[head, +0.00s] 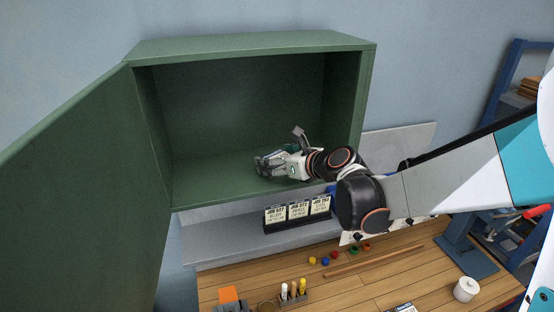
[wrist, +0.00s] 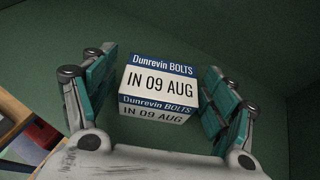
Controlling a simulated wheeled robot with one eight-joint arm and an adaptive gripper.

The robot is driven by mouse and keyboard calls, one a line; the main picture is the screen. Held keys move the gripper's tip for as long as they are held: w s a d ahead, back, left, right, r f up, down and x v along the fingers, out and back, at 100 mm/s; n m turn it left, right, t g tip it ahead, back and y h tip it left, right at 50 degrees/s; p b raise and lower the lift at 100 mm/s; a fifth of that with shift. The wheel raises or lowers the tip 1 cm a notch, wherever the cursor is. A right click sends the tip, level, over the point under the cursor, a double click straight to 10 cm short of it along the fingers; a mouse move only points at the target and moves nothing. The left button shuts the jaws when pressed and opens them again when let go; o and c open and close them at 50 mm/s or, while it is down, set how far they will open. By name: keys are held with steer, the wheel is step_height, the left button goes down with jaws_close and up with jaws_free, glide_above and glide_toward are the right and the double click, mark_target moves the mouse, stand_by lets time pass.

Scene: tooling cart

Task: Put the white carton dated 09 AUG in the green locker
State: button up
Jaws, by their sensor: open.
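The green locker (head: 250,42) is on the wall with its door (head: 80,180) swung open to the left. My gripper (head: 262,163) reaches inside it, near the locker floor toward the right. In the wrist view my gripper (wrist: 155,110) is open, with a finger on each side of the carton. The white carton (wrist: 160,85) has blue bands reading "Dunrevin BOLTS" and the date "IN 09 AUG" on two faces. It rests against a green surface inside the locker. The carton cannot be made out in the head view, where my gripper covers that spot.
Below the locker is a grey shelf (head: 210,245) with a rack of job cards (head: 298,212). The wooden bench (head: 350,285) holds coloured caps, markers (head: 293,290), an orange block (head: 229,295) and a white roll (head: 466,289). The locker's left half looks empty.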

steer(key=b+v, duration=0.2)
steer(key=v, duration=1)
steer(key=s+d+f+n+g+h, duration=0.1)
steer(key=s+d+f+n+h, duration=0.1)
steer(key=s+n, duration=0.5)
steer(key=s+d+f+n+g+h, duration=0.1)
steer(key=s+d+f+n+h, duration=0.1)
steer(key=s+d+n, duration=0.4)
steer(key=s+d+f+n+g+h, duration=0.1)
steer(key=s+d+f+n+h, duration=0.2)
steer(key=s+n, duration=0.6)
steer(key=d+n+h, duration=0.1)
steer(key=n, duration=0.5)
steer(key=shift+g+h, duration=0.3)
steer(key=shift+d+f, duration=0.1)
steer(key=shift+d, duration=0.05)
